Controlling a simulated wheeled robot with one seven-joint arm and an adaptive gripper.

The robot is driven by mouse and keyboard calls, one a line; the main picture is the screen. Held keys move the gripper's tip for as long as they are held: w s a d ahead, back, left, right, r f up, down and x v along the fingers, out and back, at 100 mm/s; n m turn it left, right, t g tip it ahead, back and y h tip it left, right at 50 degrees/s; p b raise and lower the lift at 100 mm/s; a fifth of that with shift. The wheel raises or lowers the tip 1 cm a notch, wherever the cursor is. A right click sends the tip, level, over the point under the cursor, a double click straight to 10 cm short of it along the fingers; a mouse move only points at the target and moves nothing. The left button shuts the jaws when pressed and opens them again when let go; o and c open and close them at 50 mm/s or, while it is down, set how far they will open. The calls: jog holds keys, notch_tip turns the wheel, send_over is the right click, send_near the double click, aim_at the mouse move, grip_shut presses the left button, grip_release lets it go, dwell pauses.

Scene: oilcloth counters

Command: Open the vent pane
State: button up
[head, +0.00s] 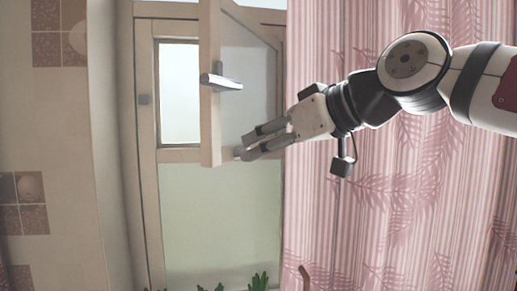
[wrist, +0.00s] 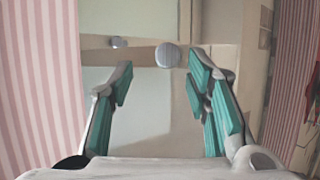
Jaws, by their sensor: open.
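The vent pane (head: 209,125) is a small wood-framed glass pane in the upper part of the window. It stands swung out from its frame, and a lit opening (head: 180,95) shows to its left. A silver handle (head: 220,82) sits on its free edge; in the wrist view a round silver handle end (wrist: 168,56) shows ahead, between the fingers. My gripper (head: 245,147) is open and empty at the pane's lower edge, below the handle. Its teal-padded fingers (wrist: 162,85) are spread apart in the wrist view. Whether a finger touches the pane cannot be told.
A pink striped curtain (head: 400,210) hangs to the right, behind my arm. A large lower glass panel (head: 215,220) is below the vent. Green plant tips (head: 258,282) show at the bottom edge. A tiled wall (head: 50,120) is on the left.

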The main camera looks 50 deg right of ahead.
jog(key=v, duration=0.8)
dwell(0.4)
jog(key=w+a+f+n+g+y, duration=0.1)
jog(key=w+a+f+g, duration=0.15)
jog(key=a+f, duration=0.35)
jog(key=w+a+f+g, duration=0.2)
jog(key=w+a+f, duration=0.2)
jog(key=a+f, duration=0.2)
jog(key=a+f+g, duration=0.1)
jog(key=a+f, duration=0.2)
jog(key=f, duration=0.4)
jog(key=a+f+g, duration=0.2)
jog(key=a+f, duration=0.2)
jog(key=f, duration=0.3)
jog(key=shift+s, duration=0.45)
